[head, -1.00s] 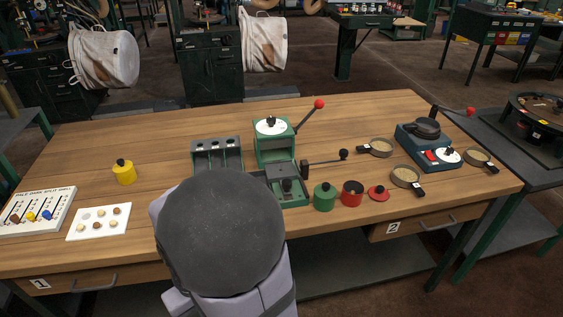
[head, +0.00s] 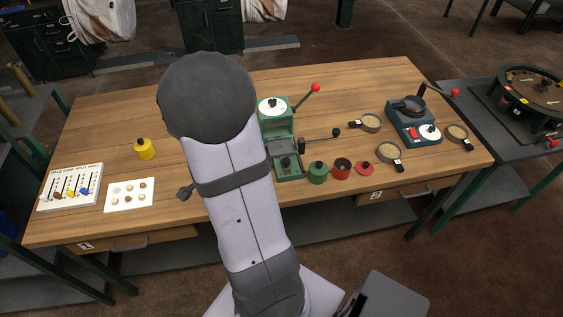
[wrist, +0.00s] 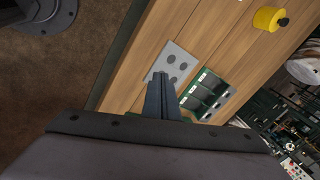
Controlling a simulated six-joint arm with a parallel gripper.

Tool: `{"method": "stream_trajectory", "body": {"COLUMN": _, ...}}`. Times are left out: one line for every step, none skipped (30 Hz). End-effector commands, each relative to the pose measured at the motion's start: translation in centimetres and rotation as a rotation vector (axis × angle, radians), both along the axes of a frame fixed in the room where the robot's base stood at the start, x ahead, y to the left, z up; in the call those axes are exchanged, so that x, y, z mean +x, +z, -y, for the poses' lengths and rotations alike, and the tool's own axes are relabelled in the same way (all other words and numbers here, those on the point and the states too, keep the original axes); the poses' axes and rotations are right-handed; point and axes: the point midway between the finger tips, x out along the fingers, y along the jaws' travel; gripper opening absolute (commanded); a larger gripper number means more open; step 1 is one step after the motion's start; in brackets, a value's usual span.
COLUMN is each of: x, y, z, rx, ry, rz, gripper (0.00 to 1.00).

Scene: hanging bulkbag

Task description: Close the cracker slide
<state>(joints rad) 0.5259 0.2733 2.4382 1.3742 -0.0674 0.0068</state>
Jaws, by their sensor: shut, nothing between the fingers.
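The green cracker (head: 277,124) stands near the middle of the table in the head view, with a white dial on top and a red-knobbed lever. Its slide area (head: 288,172) is a dark, green-edged tray with a black knob in front of the body. I cannot tell exactly how far the slide is out. In the head view my arm covers my gripper and passes just left of the cracker. In the wrist view my gripper (wrist: 161,80) is shut and empty, over or beside a grey plate with dark round spots (wrist: 174,64). The slide is not clear there.
Dark compartments (wrist: 207,96) lie beside the gripper. A yellow pot (head: 145,149) and white sample tray (head: 130,195) stand left. Right of the slide are a green pot (head: 317,173), red pot (head: 341,168) and red lid (head: 364,169). Sieve pans and a blue device (head: 413,121) stand farther right.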

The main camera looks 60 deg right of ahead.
Motion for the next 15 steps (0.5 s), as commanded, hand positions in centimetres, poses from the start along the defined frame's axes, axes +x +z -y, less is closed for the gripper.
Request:
{"method": "stream_trajectory", "body": {"x": -0.7, "y": 0.3, "z": 1.7, "rx": -0.034, "ry": -0.112, "rz": 0.001, "gripper": 0.00}}
{"method": "stream_trajectory", "body": {"x": -1.4, "y": 0.6, "z": 2.7, "rx": -0.054, "ry": -0.181, "rz": -0.003, "gripper": 0.00}}
{"method": "stream_trajectory", "body": {"x": -2.4, "y": 0.8, "z": 3.9, "rx": -0.081, "ry": -0.270, "rz": -0.012, "gripper": 0.00}}
{"method": "stream_trajectory", "body": {"x": -3.2, "y": 1.0, "z": 4.6, "rx": -0.099, "ry": -0.332, "rz": -0.022, "gripper": 0.00}}
{"method": "stream_trajectory", "body": {"x": -4.2, "y": 1.1, "z": 5.3, "rx": -0.117, "ry": -0.392, "rz": -0.034, "gripper": 0.00}}
{"method": "stream_trajectory", "body": {"x": -5.4, "y": 1.3, "z": 6.0, "rx": -0.141, "ry": -0.461, "rz": -0.054, "gripper": 0.00}}
{"method": "stream_trajectory", "body": {"x": -6.3, "y": 1.5, "z": 6.4, "rx": -0.156, "ry": -0.506, "rz": -0.068, "gripper": 0.00}}
{"method": "stream_trajectory", "body": {"x": -7.1, "y": 1.7, "z": 6.7, "rx": -0.171, "ry": -0.543, "rz": -0.082, "gripper": 0.00}}
{"method": "stream_trajectory", "body": {"x": -8.1, "y": 1.9, "z": 7.0, "rx": -0.190, "ry": -0.581, "rz": -0.100, "gripper": 0.00}}
{"method": "stream_trajectory", "body": {"x": -8.6, "y": 2.0, "z": 7.3, "rx": -0.205, "ry": -0.602, "rz": -0.112, "gripper": 0.00}}
{"method": "stream_trajectory", "body": {"x": -9.1, "y": 2.2, "z": 7.5, "rx": -0.219, "ry": -0.617, "rz": -0.122, "gripper": 0.00}}
{"method": "stream_trajectory", "body": {"x": -9.6, "y": 2.4, "z": 7.7, "rx": -0.235, "ry": -0.631, "rz": -0.134, "gripper": 0.00}}
{"method": "stream_trajectory", "body": {"x": -9.9, "y": 2.5, "z": 7.9, "rx": -0.246, "ry": -0.634, "rz": -0.140, "gripper": 0.00}}
{"method": "stream_trajectory", "body": {"x": -10.1, "y": 2.7, "z": 8.0, "rx": -0.255, "ry": -0.638, "rz": -0.145, "gripper": 0.00}}
{"method": "stream_trajectory", "body": {"x": -10.3, "y": 2.8, "z": 8.2, "rx": -0.264, "ry": -0.642, "rz": -0.151, "gripper": 0.00}}
